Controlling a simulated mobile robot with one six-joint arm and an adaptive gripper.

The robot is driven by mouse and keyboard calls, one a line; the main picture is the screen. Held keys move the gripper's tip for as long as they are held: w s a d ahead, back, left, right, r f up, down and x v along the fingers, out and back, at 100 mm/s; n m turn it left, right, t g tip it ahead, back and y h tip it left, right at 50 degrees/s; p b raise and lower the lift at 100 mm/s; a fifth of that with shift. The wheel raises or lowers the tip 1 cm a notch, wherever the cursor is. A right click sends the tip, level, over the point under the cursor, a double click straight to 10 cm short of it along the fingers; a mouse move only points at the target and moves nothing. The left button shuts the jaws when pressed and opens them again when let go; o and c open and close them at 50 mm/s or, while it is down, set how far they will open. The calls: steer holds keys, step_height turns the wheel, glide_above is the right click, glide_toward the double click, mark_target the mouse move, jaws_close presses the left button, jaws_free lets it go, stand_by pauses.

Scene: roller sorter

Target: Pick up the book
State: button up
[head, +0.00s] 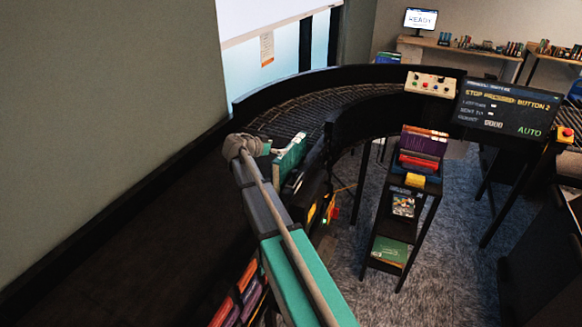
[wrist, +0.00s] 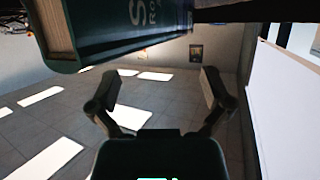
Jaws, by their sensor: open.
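A teal book (head: 290,157) with pale page edges stands upright by the inner edge of the curved roller conveyor in the head view. In the wrist view the book (wrist: 115,28) fills the upper left, dark green with large pale letters partly cut off by the frame. My gripper (wrist: 158,88) is open, its two fingers spread with nothing between them. The book appears beyond the fingertips, apart from them. In the head view my arm reaches up from the bottom and ends just left of the book; the fingers are not clear there.
The roller conveyor (head: 295,113) curves behind the book with dark raised side walls. A narrow shelf (head: 417,215) of books stands right of it. A control box (head: 431,84) and a display panel (head: 507,108) stand at the right. The wall and dark floor lie left.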

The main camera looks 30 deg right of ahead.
mark_target(289, 147)
steer(key=shift+d+f, duration=0.1)
steer(key=shift+d, duration=0.15)
steer(key=shift+b+x, duration=1.05)
steer(key=shift+x, duration=1.55)
steer(key=shift+s, duration=0.1)
steer(key=c, duration=1.4)
steer(key=shift+r+p, duration=0.7)
steer(key=shift+p, duration=0.05)
step_height(289, 147, up, 17)
steer(key=p, duration=1.6)
steer(key=shift+f, duration=0.25)
